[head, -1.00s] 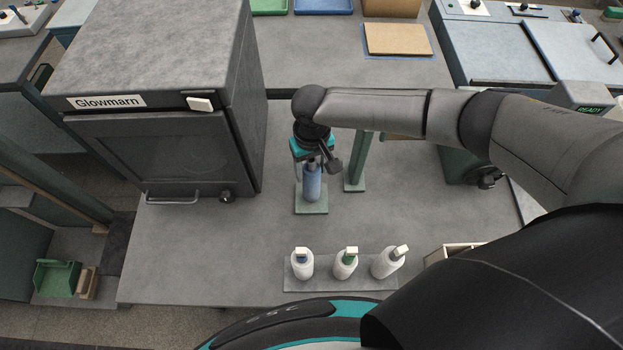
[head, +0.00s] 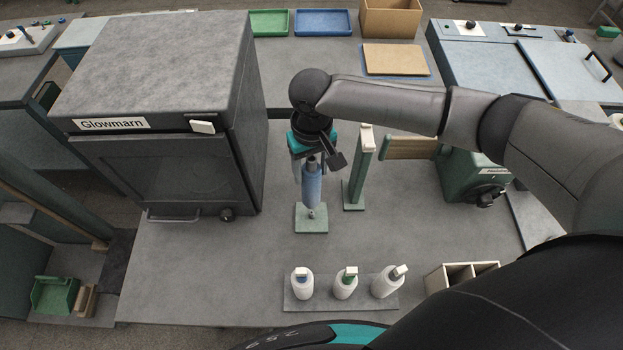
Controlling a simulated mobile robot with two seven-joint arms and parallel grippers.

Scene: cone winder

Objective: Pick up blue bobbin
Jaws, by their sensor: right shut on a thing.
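The blue bobbin (head: 312,187) is upright near the middle of the head view. It hangs just above a small green stand plate (head: 311,226), with a bit of a pin showing below its lower end. My right gripper (head: 310,165) reaches down from above and is shut on the bobbin's upper part. The wrist hides most of the fingers and the bobbin's top. My left gripper is not in view.
A green post (head: 357,175) stands close to the right of the bobbin. A dark Glowmarn cabinet (head: 170,165) is on the left. Three white bottles (head: 345,288) stand on a grey strip in front, beside a divided wooden box (head: 462,275).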

